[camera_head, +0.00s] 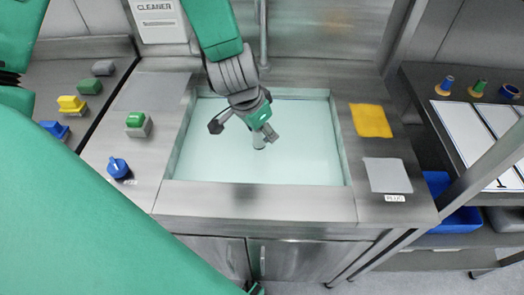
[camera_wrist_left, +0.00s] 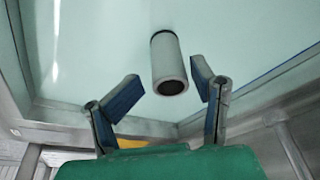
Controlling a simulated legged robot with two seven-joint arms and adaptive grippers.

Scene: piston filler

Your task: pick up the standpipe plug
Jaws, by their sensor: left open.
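The standpipe plug (camera_head: 258,141) is a short grey cylinder standing in the pale, water-filled sink basin (camera_head: 215,168). In the left wrist view the plug (camera_wrist_left: 169,68) shows as a grey tube with a dark round end. My left gripper (camera_head: 243,129) is over the basin, close to the plug, and partly overlaps it in the head view. In the left wrist view the gripper (camera_wrist_left: 168,84) is open, its two fingers spread to either side of the plug's near end, with gaps visible. My right gripper is not in view.
The steel basin rim surrounds the plug. Right of the basin are a yellow cloth (camera_head: 371,120) and a grey square pad (camera_head: 387,175) beside a "PLUG" label (camera_head: 395,198). On the left counter are a green-topped block (camera_head: 137,124) and a blue knob (camera_head: 119,168).

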